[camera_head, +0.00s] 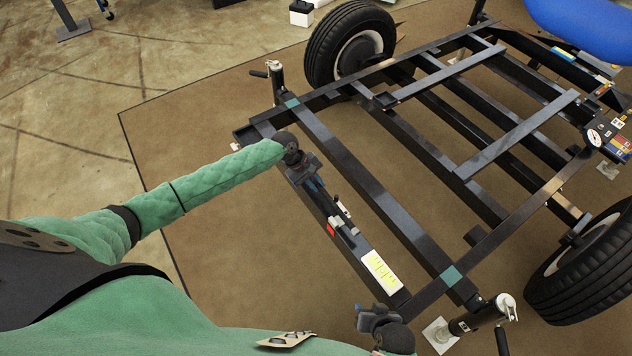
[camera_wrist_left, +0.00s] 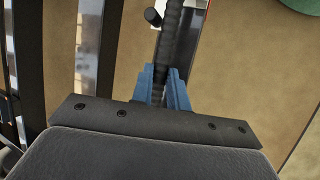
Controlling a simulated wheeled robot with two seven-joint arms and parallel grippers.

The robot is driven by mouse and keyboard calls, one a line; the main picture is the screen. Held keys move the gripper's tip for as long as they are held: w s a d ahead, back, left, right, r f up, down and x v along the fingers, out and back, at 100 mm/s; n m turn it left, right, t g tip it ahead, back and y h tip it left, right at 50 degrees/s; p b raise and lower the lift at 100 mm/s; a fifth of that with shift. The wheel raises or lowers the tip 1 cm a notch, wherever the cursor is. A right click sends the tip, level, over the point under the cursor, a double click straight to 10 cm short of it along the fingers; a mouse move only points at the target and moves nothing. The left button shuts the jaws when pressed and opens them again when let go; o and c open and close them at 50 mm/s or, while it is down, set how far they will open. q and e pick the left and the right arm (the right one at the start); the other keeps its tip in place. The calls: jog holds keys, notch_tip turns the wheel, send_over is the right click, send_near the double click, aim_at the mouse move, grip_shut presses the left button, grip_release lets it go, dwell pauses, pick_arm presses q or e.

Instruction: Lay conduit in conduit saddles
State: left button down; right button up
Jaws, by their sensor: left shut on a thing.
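My left gripper (camera_head: 316,186) is over the near black beam of the trailer frame, its arm reaching in from the left. In the left wrist view its blue fingers (camera_wrist_left: 168,90) are shut on a black ribbed conduit (camera_wrist_left: 170,45), which runs away from them toward the top of the picture. A small dark peg-like part (camera_wrist_left: 152,17) stands beside the conduit; I cannot tell whether it is a saddle. Small dark, white and red parts (camera_head: 340,228) sit on the beam ahead of the gripper.
The black trailer frame (camera_head: 400,190) has crossbars and wheels, one tyre (camera_head: 345,45) at the back and one (camera_head: 590,265) at the right. A white label with yellow marks (camera_head: 381,271) lies on the near beam. A jack (camera_head: 478,318) stands at the near corner.

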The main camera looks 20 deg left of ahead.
pick_arm(q)
jog(key=shift+f, duration=2)
jog(key=c, duration=1.3)
grip_release()
jog(key=shift+s, duration=0.1)
jog(key=shift+b+v, duration=0.3)
jog(key=shift+v, duration=3.65)
jog(key=shift+d, duration=0.1)
